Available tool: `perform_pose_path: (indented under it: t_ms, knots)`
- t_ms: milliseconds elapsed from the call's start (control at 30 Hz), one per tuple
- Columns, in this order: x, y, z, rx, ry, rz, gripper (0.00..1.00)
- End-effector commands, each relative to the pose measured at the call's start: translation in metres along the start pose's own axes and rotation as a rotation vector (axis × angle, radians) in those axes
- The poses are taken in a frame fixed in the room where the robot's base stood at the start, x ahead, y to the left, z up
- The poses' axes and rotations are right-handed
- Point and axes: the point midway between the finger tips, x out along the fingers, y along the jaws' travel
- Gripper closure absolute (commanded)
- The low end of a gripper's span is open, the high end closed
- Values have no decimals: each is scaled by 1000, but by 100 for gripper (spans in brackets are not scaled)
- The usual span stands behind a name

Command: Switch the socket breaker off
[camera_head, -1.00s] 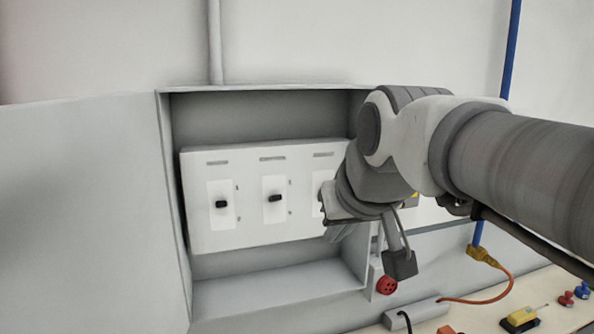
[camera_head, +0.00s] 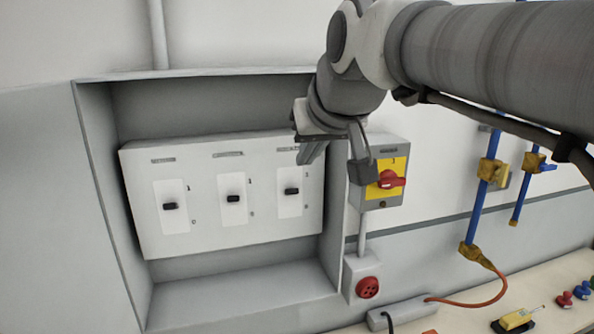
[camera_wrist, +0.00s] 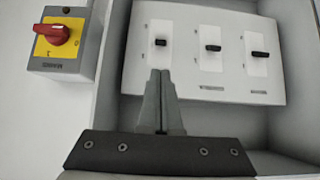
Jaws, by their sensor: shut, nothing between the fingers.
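A white breaker panel (camera_head: 205,235) sits inside an open grey cabinet. It has three breakers in a row, each with a small black lever: left (camera_head: 170,206), middle (camera_head: 233,199) and right (camera_head: 291,191). The labels above them are too small to read, so I cannot tell which is the socket breaker. The levers sit near mid-slot between their marks. My gripper (camera_head: 306,156) is shut and empty, just above the right breaker's lever. In the wrist view, which is turned over, my fingertips (camera_wrist: 160,74) point at the breaker nearest the isolator (camera_wrist: 160,42), apparently without touching its lever.
A grey and yellow isolator with a red knob (camera_head: 388,180) is on the wall right of the cabinet. The cabinet's right side wall (camera_head: 335,200) is close to my gripper. Blue pipes (camera_head: 485,185) with yellow valves stand farther right.

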Motion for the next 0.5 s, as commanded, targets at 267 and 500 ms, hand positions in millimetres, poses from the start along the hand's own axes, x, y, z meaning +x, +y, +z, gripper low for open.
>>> perform_pose_path:
  t_ms: [267, 500]
  knots:
    - [0, -1, -2, -1, 2, -2, 100]
    - [5, 0, -2, -1, 0, -1, 100]
